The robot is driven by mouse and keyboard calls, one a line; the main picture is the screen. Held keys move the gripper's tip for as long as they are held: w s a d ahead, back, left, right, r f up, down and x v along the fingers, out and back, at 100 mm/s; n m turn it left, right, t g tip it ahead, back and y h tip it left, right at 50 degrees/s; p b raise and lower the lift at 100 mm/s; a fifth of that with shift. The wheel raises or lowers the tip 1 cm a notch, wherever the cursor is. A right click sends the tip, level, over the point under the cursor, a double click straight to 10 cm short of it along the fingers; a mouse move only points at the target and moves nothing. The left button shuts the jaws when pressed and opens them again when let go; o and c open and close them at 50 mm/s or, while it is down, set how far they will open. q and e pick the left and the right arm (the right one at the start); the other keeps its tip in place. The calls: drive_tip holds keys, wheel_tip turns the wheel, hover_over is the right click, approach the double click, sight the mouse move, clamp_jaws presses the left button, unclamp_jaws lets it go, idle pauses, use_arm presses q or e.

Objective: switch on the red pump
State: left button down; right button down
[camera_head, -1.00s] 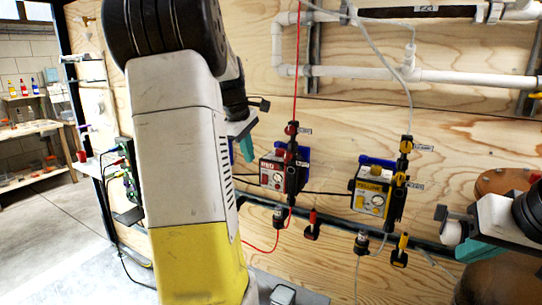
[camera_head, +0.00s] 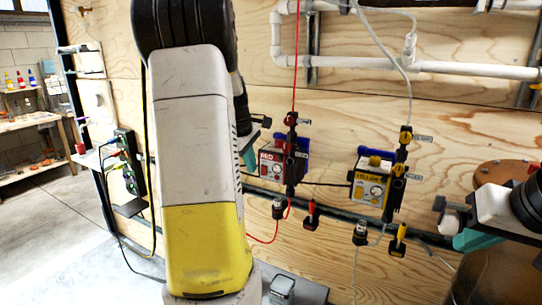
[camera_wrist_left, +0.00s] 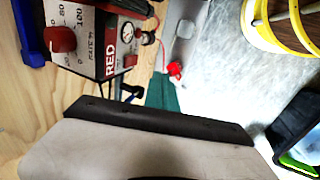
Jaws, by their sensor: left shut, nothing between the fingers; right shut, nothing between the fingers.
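The red pump (camera_head: 272,164) is a small box with a red front on the plywood wall, with a red valve fitting beside it. In the left wrist view the pump (camera_wrist_left: 90,66) shows its "RED" label, a dial scale and red knobs (camera_wrist_left: 61,40). My left gripper (camera_head: 249,158) is shut and empty, just left of the pump; its arm hides part of it. Its teal fingers (camera_wrist_left: 162,92) show in the wrist view below the pump face. I cannot tell whether they touch it. My right gripper (camera_head: 468,239) is shut and empty at the right, away from the red pump.
A yellow pump (camera_head: 371,187) hangs right of the red one. Red (camera_head: 311,214) and yellow (camera_head: 398,239) handled valves sit below. White pipes (camera_head: 440,67) run above. A power strip (camera_head: 130,165) is at the left. A brown tank (camera_head: 490,272) stands below my right gripper.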

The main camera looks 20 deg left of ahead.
sight(260, 169)
use_arm(q)
drive_tip(key=shift+w+d+f, duration=0.15)
drive_tip(key=shift+w+f, duration=0.95)
drive_tip(key=shift+w, duration=0.25)
drive_tip(key=shift+w+d+f, duration=0.1)
drive_tip(key=shift+w+f, duration=0.95)
drive_tip(key=shift+w, duration=0.25)
drive_tip(key=shift+w+f, duration=0.1)
drive_tip(key=shift+w, duration=0.15)
